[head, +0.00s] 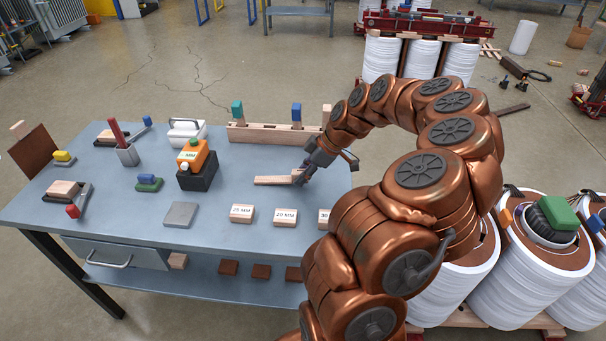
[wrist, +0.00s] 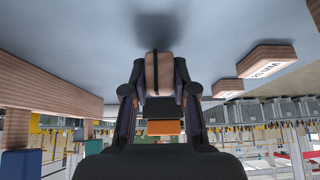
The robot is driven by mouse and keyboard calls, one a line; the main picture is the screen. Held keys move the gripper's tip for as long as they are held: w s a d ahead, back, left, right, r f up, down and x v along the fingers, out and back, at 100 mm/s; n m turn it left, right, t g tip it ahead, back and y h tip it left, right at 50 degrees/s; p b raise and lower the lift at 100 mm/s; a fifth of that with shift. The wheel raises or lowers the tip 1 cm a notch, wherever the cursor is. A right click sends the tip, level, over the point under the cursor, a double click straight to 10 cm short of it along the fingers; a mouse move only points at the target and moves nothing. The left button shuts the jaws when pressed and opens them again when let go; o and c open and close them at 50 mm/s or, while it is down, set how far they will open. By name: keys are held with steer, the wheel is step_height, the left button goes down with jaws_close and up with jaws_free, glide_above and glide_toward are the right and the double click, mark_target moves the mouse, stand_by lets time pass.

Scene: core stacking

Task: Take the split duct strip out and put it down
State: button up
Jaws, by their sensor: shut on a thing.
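The split duct strip (head: 273,180) is a light wooden strip, held flat and close over the right part of the blue-grey table (head: 215,198). My gripper (head: 300,176) is shut on its right end. In the wrist view the strip's end (wrist: 158,68) shows between the fingers of my gripper (wrist: 159,88), with a dark shadow on the table beyond. I cannot tell whether the strip touches the table. The long wooden rack (head: 262,136) stands behind it, apart from the strip; upright pieces with teal and blue tops stand in it.
Pale blocks marked in MM (head: 285,217) lie along the front edge. A grey plate (head: 180,215) lies left of them. White coils (head: 500,270) stand right of the table. Table around the strip is clear.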

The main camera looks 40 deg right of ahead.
steer(key=shift+s+d+f+t+y+b, duration=0.15)
steer(key=shift+f+t+y+b, duration=0.2)
steer(key=shift+f+b, duration=0.5)
steer(key=shift+r, duration=0.25)
steer(key=o, duration=0.7)
steer(key=v, duration=1.2)
stand_by(0.8)
